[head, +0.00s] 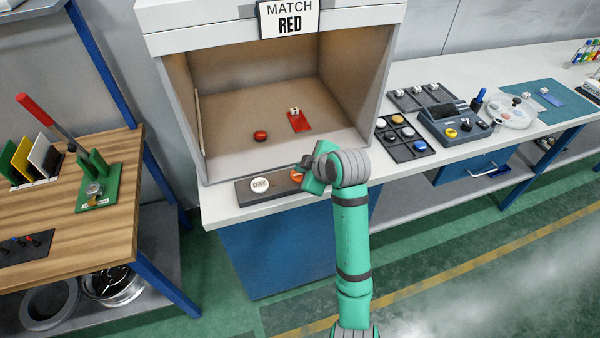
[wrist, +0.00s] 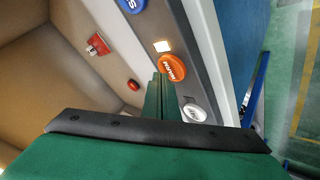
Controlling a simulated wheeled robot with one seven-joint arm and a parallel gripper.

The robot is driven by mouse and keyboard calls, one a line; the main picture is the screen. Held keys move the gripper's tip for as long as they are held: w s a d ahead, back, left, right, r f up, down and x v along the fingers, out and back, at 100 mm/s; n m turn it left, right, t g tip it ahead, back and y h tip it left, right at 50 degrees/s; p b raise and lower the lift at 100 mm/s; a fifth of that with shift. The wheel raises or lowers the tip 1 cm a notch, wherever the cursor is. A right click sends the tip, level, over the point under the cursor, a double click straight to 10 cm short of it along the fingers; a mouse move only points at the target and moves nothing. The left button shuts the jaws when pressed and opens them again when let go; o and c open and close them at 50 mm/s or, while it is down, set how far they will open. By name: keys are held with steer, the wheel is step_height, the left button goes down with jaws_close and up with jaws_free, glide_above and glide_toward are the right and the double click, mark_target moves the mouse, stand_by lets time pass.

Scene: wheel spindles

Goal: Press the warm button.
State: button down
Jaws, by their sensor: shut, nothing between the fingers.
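The warm button (wrist: 172,66) is a round orange cap with white lettering on the dark strip along the front of the light booth. In the head view the orange button (head: 296,175) is partly hidden by my gripper. My gripper (wrist: 160,84) is shut and empty, its green fingertips right beside the orange cap in the wrist view. I cannot tell whether they touch it. In the head view my gripper (head: 307,168) is over the right part of the strip. A small light patch (wrist: 161,46) glows next to the orange button.
A white DAY button (head: 260,184) sits left of the orange one, and a blue button (wrist: 131,4) on its other side. The booth (head: 185,110) holds a red knob (head: 260,135) and a red tag (head: 299,122). A button tray (head: 404,137) stands to the right.

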mark_target(301, 177)
steer(key=shift+f, duration=0.1)
stand_by(0.3)
steer(key=shift+f, duration=0.35)
steer(key=shift+r, duration=0.45)
steer(key=shift+r, duration=0.1)
steer(key=shift+r, duration=2.9)
